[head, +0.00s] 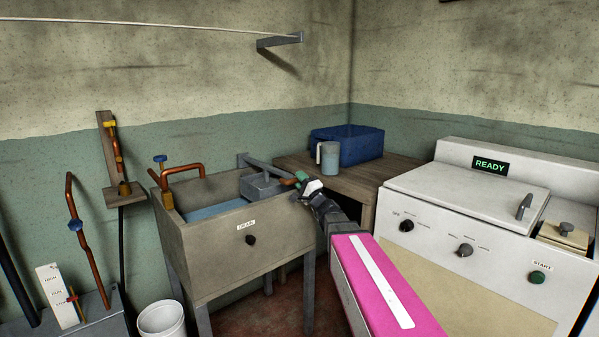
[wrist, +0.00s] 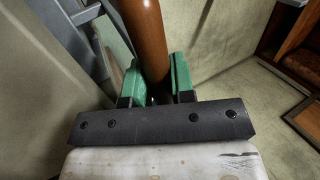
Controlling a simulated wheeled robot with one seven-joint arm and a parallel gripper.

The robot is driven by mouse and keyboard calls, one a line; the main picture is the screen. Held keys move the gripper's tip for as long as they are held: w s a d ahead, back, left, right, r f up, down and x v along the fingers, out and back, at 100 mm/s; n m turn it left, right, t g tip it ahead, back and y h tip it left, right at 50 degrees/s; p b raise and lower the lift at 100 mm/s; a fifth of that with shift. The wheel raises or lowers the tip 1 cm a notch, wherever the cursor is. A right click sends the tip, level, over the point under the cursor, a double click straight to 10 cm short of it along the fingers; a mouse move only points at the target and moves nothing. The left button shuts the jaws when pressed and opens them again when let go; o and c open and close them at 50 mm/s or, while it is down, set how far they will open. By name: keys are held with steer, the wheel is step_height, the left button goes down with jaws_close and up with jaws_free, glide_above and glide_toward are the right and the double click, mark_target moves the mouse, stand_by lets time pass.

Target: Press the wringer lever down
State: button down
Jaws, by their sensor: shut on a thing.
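The wringer (head: 264,186) is a grey box-like unit mounted on the rim of the utility sink (head: 226,240). Its lever ends in a brown cylindrical handle (head: 288,181), which points toward my arm. My gripper (wrist: 153,85) has green fingers, one on each side of the brown handle (wrist: 146,40) in the wrist view. The fingers are shut on the handle near its end. In the head view my gripper (head: 300,177) is small and its wrist partly covers the sink's right corner. The far end of the lever is hard to make out.
A white washer (head: 470,200) showing READY is at the right. A white bucket (head: 161,319) stands on the floor at the left.

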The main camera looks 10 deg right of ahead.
steer(key=shift+f, duration=0.85)
steer(key=shift+f, duration=0.1)
steer(key=c, duration=1.3)
jaws_free()
steer(key=shift+o, duration=0.2)
steer(key=v, duration=1)
steer(key=shift+s+f, duration=0.15)
steer(key=shift+s, duration=0.1)
steer(key=shift+d, duration=0.1)
